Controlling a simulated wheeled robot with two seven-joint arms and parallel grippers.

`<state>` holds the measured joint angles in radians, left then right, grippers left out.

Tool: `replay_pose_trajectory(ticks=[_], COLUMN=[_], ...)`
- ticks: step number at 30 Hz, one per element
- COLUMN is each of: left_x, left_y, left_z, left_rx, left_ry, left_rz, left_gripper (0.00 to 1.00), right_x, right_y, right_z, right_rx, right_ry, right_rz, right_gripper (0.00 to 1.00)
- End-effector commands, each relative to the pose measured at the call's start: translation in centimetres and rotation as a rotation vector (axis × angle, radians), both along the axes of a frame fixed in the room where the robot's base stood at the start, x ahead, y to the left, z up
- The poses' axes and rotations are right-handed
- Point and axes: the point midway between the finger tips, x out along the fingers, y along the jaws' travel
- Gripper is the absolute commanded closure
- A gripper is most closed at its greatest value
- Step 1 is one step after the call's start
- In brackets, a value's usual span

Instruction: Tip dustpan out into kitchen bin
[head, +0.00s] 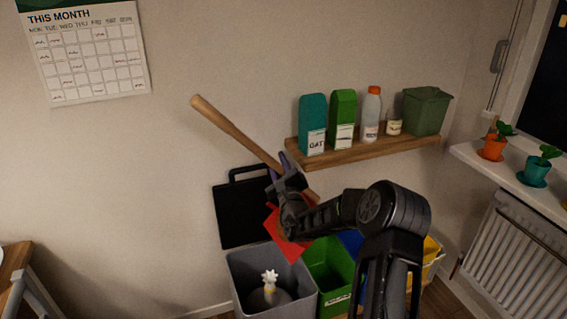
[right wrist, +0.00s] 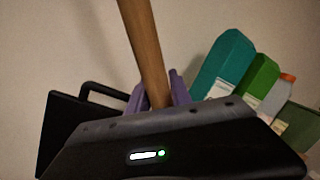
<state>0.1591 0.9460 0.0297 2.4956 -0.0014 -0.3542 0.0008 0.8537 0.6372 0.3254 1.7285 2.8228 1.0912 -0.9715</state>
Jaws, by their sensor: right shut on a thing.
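My right gripper (head: 276,170), with purple fingers, is shut on a long wooden handle (head: 232,128), which slants from upper left to lower right. The right wrist view also shows the handle (right wrist: 146,50) between the purple fingers. A flat red piece (head: 290,242), which looks like the dustpan's pan, shows below the gripper, above the bins; its join to the handle is hidden. The grey bin (head: 301,298) stands open below, with a white star-topped thing (head: 270,280) and a dark rounded thing inside. A black lid-like panel (head: 236,222) stands upright behind it. My left gripper is out of view.
A green bin (head: 333,274), a blue one (head: 350,241) and a yellow one (head: 430,250) stand right of the grey bin, partly behind my arm. A wall shelf (head: 375,147) above holds cartons, a bottle and a green caddy (head: 425,111).

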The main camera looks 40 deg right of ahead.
Motion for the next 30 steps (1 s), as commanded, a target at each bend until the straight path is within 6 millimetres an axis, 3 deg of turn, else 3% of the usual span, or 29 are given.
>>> replay_pose_trajectory(ticks=[30], left_x=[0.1], left_y=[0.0], left_z=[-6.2], left_rx=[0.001], left_ry=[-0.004], left_rz=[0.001], left_gripper=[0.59], right_x=[1.4], right_y=[6.5], right_z=[-5.0], right_rx=[-0.234], right_ry=[0.042], right_rz=[0.001], right_gripper=[1.00])
